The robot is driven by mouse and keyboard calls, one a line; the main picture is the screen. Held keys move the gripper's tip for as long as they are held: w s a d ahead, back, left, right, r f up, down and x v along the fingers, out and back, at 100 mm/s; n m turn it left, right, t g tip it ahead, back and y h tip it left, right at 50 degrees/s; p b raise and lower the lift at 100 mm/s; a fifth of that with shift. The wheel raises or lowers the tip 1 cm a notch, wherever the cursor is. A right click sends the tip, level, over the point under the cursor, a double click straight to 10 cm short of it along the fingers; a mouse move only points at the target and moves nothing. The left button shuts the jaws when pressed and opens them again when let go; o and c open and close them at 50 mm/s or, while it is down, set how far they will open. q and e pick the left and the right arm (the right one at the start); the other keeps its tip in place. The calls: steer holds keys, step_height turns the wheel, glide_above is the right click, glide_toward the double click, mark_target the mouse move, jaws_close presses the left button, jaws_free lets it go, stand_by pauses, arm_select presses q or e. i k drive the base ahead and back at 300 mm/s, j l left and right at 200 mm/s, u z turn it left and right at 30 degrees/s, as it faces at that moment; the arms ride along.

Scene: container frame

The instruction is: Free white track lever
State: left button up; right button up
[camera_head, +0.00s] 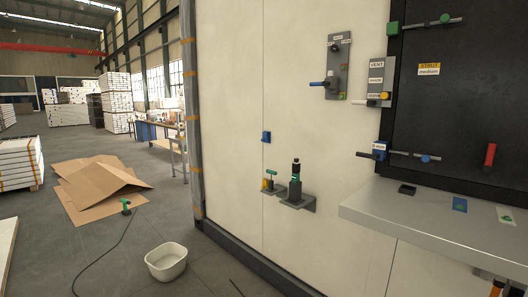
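A lever with a white handle (363,98) sticks out to the left from the lower part of a grey plate (377,72) labelled VENT. A yellow part (384,96) sits at its right end. The plate is beside the left edge of the dark panel. Whether anything holds the lever in its track is too small to tell. Another grey plate (340,55) to the upper left carries a lever with a blue handle (318,84). Neither of my grippers is in view.
A grey shelf (430,215) juts out below the dark panel (465,110), bearing small flat items. Bracketed fittings (295,190) protrude from the pale wall. Rods with green (393,28) and blue (380,150) blocks stick out near the panel. A white bin (166,262) stands on the floor.

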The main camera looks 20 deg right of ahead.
mark_target(371, 102)
steer(key=i+j+z, duration=0.15)
steer(key=i+z, duration=0.25)
steer(key=i, duration=0.3)
steer(key=i+j+z, duration=0.4)
steer(key=i, duration=0.25)
steer(key=i+j+z, duration=0.35)
steer(key=i+j, duration=0.15)
steer(key=i, duration=0.1)
